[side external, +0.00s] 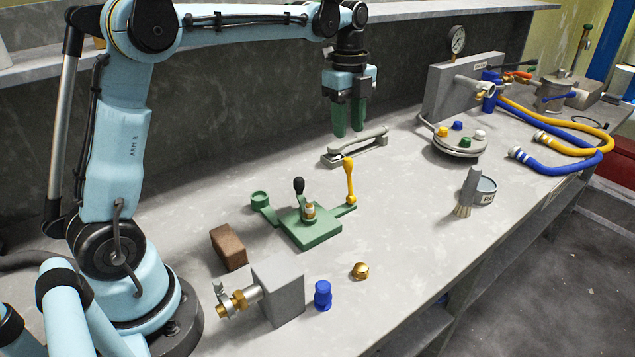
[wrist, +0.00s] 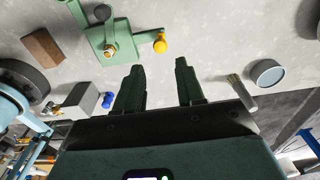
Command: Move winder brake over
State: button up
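No label marks the winder brake, so I cannot tell for sure which part it is. A green base plate (side external: 318,236) on the bench carries a lever with a black knob (side external: 298,185), a brass fitting and a lever with a yellow knob (side external: 348,165). The black lever stands near upright; the yellow one stands at the plate's right arm. In the wrist view the plate (wrist: 96,40) and yellow knob (wrist: 160,46) show beyond the fingers.
A brown block (side external: 228,247), grey valve block (side external: 280,292), blue cap (side external: 322,296) and brass knob (side external: 360,270) lie in front. Hoses lie far right.

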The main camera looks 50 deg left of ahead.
send_over(348, 179)
jog(key=f, duration=0.5)
jog(key=a+f, duration=0.1)
jog(key=f, duration=0.1)
jog(key=shift+w+f, duration=0.25)
jog(key=shift+f, duration=0.2)
jog(key=shift+c, duration=0.6)
jog(key=shift+d, duration=0.1)
jog(key=c, duration=0.5)
